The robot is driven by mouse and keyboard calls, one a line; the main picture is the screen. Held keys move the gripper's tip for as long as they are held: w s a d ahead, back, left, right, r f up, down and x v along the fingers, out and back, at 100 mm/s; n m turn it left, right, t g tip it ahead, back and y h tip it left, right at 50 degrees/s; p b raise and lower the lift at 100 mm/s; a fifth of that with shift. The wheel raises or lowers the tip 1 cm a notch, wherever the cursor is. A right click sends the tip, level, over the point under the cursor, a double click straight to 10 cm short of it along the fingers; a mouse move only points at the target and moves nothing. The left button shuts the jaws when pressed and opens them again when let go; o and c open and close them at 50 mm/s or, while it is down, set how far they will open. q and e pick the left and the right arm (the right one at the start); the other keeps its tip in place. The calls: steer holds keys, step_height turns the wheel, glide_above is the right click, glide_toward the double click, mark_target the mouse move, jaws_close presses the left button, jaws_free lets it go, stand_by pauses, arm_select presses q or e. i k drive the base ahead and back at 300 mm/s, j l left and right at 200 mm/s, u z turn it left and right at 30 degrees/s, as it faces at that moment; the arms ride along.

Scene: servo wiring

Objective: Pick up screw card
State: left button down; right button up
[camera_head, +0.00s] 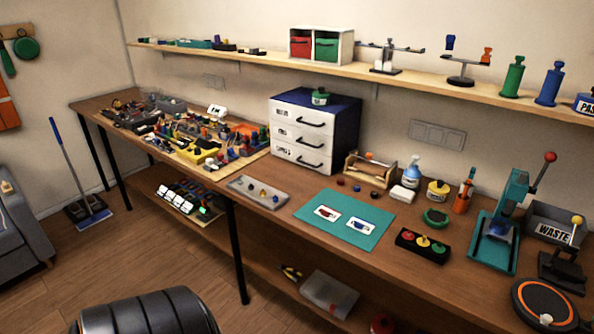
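Two small white cards lie flat and apart on a teal mat (312,203) on the workbench. The left card (326,212) carries a red picture, and the right card (361,226) carries a blue one. Both are too small to read, so I cannot tell which, if either, is the screw card. Neither of my grippers is in view.
A grey tray (240,185) lies left of the mat. A black block with coloured buttons (408,243) and a teal press (496,240) stand to the right. A drawer cabinet (305,145) stands behind. A black ribbed, rounded shape (145,312) fills the bottom left.

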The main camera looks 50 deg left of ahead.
mark_target(358, 224)
steer(key=u, duration=1.25)
